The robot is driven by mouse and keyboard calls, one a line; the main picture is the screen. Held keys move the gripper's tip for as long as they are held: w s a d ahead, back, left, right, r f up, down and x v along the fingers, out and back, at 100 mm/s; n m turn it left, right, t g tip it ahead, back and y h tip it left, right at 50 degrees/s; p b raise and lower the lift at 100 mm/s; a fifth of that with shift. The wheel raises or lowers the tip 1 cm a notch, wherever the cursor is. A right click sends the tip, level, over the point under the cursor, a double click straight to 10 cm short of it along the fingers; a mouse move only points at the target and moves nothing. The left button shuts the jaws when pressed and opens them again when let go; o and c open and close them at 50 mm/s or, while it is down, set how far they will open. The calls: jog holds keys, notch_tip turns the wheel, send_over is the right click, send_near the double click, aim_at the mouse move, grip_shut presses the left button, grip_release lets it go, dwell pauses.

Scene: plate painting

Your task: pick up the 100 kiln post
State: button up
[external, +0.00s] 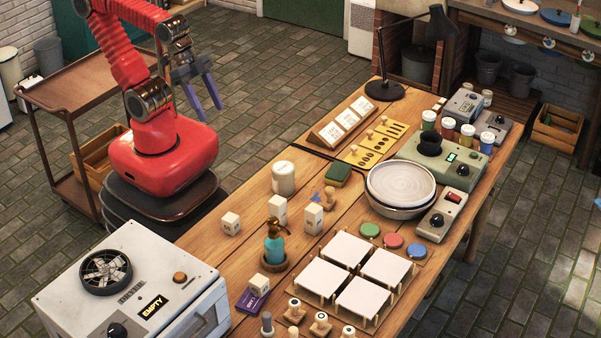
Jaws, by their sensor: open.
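Three white kiln posts stand upright on the wooden table, left of its middle: a short one (230,224), a taller one (277,211) and another (313,218) to its right. Their printed numbers are too small to read, so I cannot tell for sure which is the 100 kiln post. My gripper (207,97) is open and empty, raised at the upper left with its fingers pointing down. It is well apart from the posts, up and to the left of them.
A white jar (283,178) stands behind the posts and a teal spray bottle (275,243) in front. A stamp-like wooden piece (328,198) sits close to the right post. White tiles (347,249) on a rack and a stacked bowl (400,186) lie to the right.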

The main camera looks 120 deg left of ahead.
jog(key=shift+o, duration=0.5)
notch_tip(320, 180, up, 5)
jog(key=m+g+y, duration=0.2)
jog(key=m+y, duration=1.4)
jog(key=m, duration=0.4)
send_over(270, 208)
jog(key=f+v, duration=0.1)
jog(key=v, duration=0.4)
jog(key=shift+g, duration=0.3)
notch_tip(270, 208, down, 29)
jog(key=shift+d+r, duration=0.15)
jog(key=shift+r, duration=0.05)
